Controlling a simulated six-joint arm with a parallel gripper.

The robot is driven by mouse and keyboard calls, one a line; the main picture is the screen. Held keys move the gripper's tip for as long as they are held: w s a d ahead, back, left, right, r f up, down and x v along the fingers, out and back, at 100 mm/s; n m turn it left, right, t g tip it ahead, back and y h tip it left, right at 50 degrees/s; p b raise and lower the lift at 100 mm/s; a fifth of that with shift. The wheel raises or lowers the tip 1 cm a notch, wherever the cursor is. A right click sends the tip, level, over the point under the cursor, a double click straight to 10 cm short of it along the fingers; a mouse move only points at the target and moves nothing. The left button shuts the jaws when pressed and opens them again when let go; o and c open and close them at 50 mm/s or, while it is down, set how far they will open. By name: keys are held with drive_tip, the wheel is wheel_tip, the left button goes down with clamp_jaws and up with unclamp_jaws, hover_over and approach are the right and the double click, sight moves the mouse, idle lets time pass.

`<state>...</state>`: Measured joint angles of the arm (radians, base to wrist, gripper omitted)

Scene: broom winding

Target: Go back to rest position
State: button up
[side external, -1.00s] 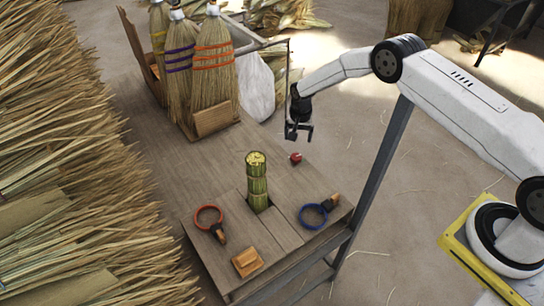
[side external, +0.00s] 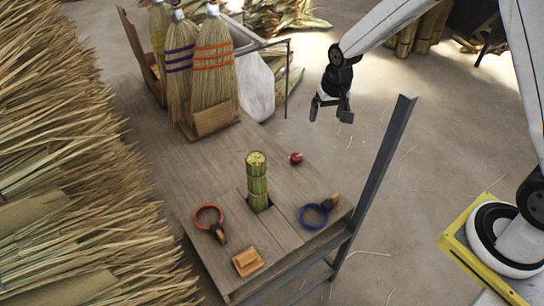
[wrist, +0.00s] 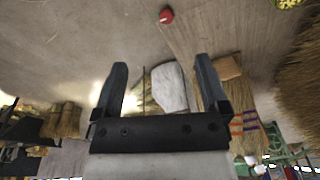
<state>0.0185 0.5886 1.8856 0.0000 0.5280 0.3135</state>
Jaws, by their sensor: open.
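My gripper (side external: 331,107) is open and empty, raised in the air to the right of the wooden table (side external: 185,175) in the side view. In the wrist view my gripper (wrist: 162,90) shows two dark fingers spread apart with nothing between them. A bound green straw bundle (side external: 257,183) stands upright in a slot in the table, well apart from my gripper. A small red object (side external: 296,158) lies on the table behind it; it also shows at the top of the wrist view (wrist: 166,16).
Red-orange (side external: 209,217) and blue (side external: 314,216) ring-shaped tools and a wooden block (side external: 247,262) lie at the table's front. Finished brooms (side external: 213,70) and a white sack (side external: 256,85) stand at the back. A metal post (side external: 380,165) rises at the table's right. Straw (side external: 60,150) fills the left.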

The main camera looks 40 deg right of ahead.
drive_tip(key=s+r+n, duration=0.2)
drive_tip(key=s, duration=0.7)
drive_tip(key=s+r+n+t, duration=0.1)
drive_tip(key=s+r, duration=0.2)
drive_tip(key=s, duration=0.5)
drive_tip(key=shift+s+a+r+n, duration=0.15)
drive_tip(key=shift+s+a+n, duration=0.25)
drive_tip(key=shift+a, duration=0.05)
